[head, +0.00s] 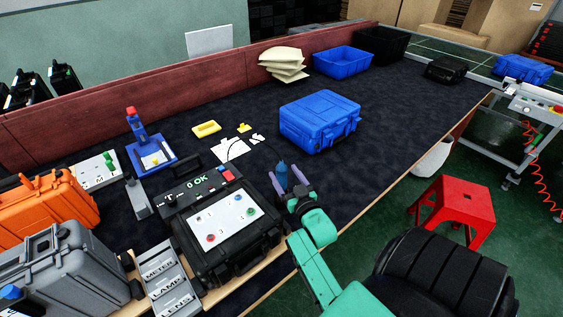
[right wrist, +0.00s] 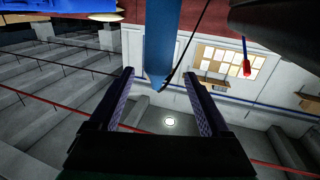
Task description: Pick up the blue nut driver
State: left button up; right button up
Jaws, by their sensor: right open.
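The blue nut driver (head: 282,174) shows as a small blue upright shape beside the open black case, at the tips of my right gripper. My right gripper (head: 287,177) is open, with its two purple-lined fingers pointing up and away from me. In the right wrist view, a blue shaft (right wrist: 162,40) comes down from the top edge and its pointed end lies between the open fingertips (right wrist: 162,78). A gap shows on both sides of it; I cannot tell how deep it sits between the fingers. My left gripper is not in view.
The open black case (head: 240,258) with a white panel stands just left of my right gripper. A closed blue case (head: 320,122) lies beyond on the dark mat. Grey (head: 60,265) and orange cases (head: 45,210) stand at left. A red stool (head: 455,208) is at right.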

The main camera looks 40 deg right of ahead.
aim_at(279, 163)
jog(key=p+x, duration=0.1)
jog(key=x, duration=0.5)
jog(key=shift+d+f, duration=0.15)
jog(key=shift+f, duration=0.05)
jog(key=shift+w+d+f, duration=0.1)
jog(key=shift+w+d, duration=0.05)
jog(key=shift+w, duration=0.2)
grip_shut()
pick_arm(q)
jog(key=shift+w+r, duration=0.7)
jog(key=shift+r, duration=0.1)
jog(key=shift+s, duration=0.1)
